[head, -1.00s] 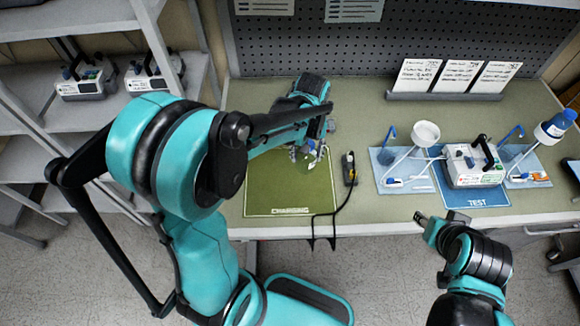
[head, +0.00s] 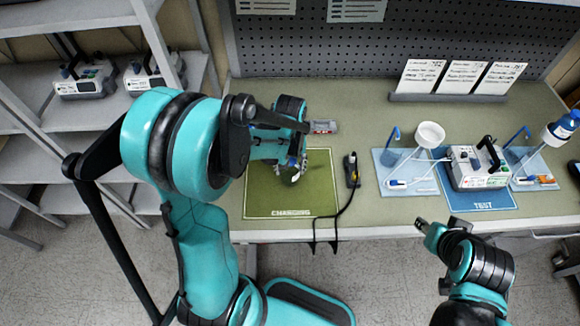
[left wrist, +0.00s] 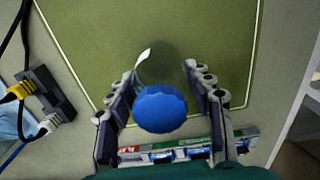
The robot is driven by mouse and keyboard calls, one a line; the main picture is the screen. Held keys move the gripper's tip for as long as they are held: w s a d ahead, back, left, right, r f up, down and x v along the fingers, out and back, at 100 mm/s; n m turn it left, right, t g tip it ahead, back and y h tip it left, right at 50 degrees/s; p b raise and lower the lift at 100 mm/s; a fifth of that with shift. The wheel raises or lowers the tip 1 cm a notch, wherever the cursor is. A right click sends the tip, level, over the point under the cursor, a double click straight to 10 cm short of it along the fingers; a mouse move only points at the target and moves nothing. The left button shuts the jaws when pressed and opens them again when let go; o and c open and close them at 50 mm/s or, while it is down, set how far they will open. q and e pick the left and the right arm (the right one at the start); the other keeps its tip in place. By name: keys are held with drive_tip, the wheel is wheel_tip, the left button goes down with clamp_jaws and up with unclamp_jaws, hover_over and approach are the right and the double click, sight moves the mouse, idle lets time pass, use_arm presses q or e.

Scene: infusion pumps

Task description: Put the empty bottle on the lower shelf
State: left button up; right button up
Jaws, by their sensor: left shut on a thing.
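The clear bottle (left wrist: 158,65) with a blue cap (left wrist: 160,108) is between the fingers of my left gripper (left wrist: 160,92) in the left wrist view. The gripper is shut on it over the green mat. In the head view, my left gripper (head: 290,170) is over the green charging mat (head: 275,205), and the bottle is mostly hidden there. The grey shelf rack stands at the left, with a lower shelf (head: 35,165) below the one holding pumps. My right gripper (head: 422,224) is at the table's front edge, away from the bottle; its jaw opening is unclear.
Two pumps (head: 85,80) (head: 150,72) sit on the rack. A pump (head: 475,165) stands on the blue test mat, beside stands and another blue-capped bottle (head: 562,125). A black cabled connector (head: 350,170) lies right of the green mat.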

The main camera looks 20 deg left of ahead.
use_arm(q)
drive_tip(key=o, duration=1)
drive_tip(key=shift+f, duration=0.15)
